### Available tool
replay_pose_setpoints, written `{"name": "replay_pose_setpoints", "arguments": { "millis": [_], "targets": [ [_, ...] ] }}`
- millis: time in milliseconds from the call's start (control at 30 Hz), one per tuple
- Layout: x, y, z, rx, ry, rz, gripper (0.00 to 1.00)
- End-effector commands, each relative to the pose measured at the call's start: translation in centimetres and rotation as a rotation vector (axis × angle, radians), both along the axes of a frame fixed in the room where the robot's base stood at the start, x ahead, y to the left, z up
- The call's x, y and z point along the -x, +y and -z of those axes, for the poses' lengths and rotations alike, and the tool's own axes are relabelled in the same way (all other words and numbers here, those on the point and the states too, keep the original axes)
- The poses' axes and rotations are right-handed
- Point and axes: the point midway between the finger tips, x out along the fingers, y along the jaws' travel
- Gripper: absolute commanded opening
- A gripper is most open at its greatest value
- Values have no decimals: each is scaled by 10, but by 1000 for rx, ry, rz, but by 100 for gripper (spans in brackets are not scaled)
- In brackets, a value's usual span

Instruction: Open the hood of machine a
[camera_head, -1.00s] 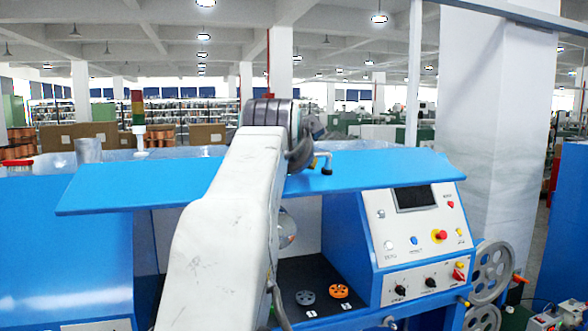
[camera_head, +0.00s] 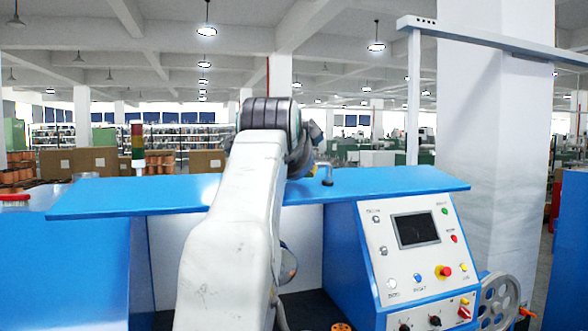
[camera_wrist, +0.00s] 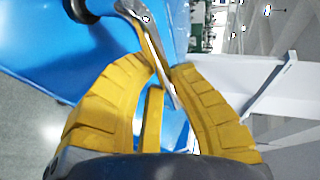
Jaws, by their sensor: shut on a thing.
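The blue hood (camera_head: 400,182) of the machine spans the head view as a wide flat panel, seen nearly edge-on. Its front edge is raised, with an open bay (camera_head: 180,255) below. A small metal handle (camera_head: 328,174) stands on its top; the bar also shows in the wrist view (camera_wrist: 153,38). My gripper's yellow fingers (camera_wrist: 164,78) are closed around this bar. In the head view my white arm covers the hood's middle and most of the gripper.
The white control panel (camera_head: 420,260) with a screen and buttons stands right of the bay. A grey wheel (camera_head: 497,300) is at the lower right. A signal tower (camera_head: 138,150) and a white pillar (camera_head: 490,130) stand behind.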

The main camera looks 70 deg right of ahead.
Motion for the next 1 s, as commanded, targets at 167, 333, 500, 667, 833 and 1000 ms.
{"name": "replay_pose_setpoints", "arguments": {
  "millis": [167,333,500,667,833,1000],
  "targets": [
    [-1,0,2,-4,1,-2,20],
    [-1,0,2,-4,1,-2,36],
    [-1,0,2,-4,1,-2,47],
    [-1,0,2,-4,1,-2,47],
    [0,3,0,-3,1,-1,47],
    [4,20,-6,-1,0,-1,47]
  ]
}}
